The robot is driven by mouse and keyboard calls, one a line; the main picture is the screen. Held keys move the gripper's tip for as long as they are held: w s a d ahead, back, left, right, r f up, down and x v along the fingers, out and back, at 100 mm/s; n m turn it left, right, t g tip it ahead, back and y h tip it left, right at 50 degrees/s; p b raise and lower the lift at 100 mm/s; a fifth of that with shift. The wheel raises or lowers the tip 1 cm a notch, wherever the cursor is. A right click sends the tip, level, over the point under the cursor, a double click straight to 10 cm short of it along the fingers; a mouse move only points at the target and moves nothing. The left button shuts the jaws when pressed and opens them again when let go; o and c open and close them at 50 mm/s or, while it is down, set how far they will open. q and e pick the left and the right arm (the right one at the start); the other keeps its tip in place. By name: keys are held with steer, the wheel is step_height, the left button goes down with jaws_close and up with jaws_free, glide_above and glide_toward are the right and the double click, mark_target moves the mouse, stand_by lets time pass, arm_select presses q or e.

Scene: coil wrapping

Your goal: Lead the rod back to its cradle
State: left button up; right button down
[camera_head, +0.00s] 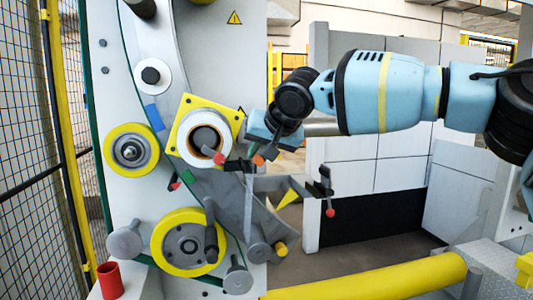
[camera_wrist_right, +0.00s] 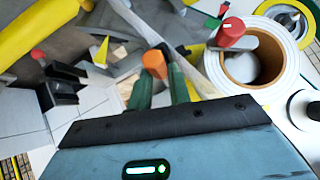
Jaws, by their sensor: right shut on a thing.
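My right gripper (camera_head: 262,152) comes in from the right, just right of the square yellow plate. In the right wrist view, its green fingers (camera_wrist_right: 159,82) are shut around a small piece with an orange end (camera_wrist_right: 154,64). That orange end also shows in the head view (camera_head: 258,160); I take it for the rod's end, but most of the rod is hidden. A black forked bracket with a red knob (camera_head: 325,182) stands to the right of the gripper, apart from it, and shows at left in the wrist view (camera_wrist_right: 62,90). My left gripper is out of view.
A white roll with a brown core (camera_head: 203,140) is close left of the gripper, with a red knob (camera_head: 219,159) beside it. Yellow-rimmed wheels (camera_head: 186,244) sit on the machine face. A yellow tube (camera_head: 370,277) crosses the lower right. A mesh fence (camera_head: 25,120) stands at left.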

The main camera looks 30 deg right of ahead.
steer(key=shift+w+a, duration=0.15)
steer(key=shift+a, duration=0.3)
arm_select(q)
steer(key=shift+w+f, duration=0.1)
steer(key=shift+w, duration=0.05)
arm_select(e)
steer(key=shift+a+r, duration=0.1)
arm_select(q)
steer(key=shift+f, duration=0.1)
arm_select(e)
steer(key=shift+f+b, duration=0.55)
steer(key=shift+f, duration=1.05)
arm_select(q)
steer(key=shift+s+f+g, duration=0.3)
steer(key=shift+s+f, duration=0.65)
steer(key=shift+s, duration=0.05)
steer(key=shift+w, duration=0.25)
arm_select(e)
steer(key=c, duration=1.2)
jaws_free()
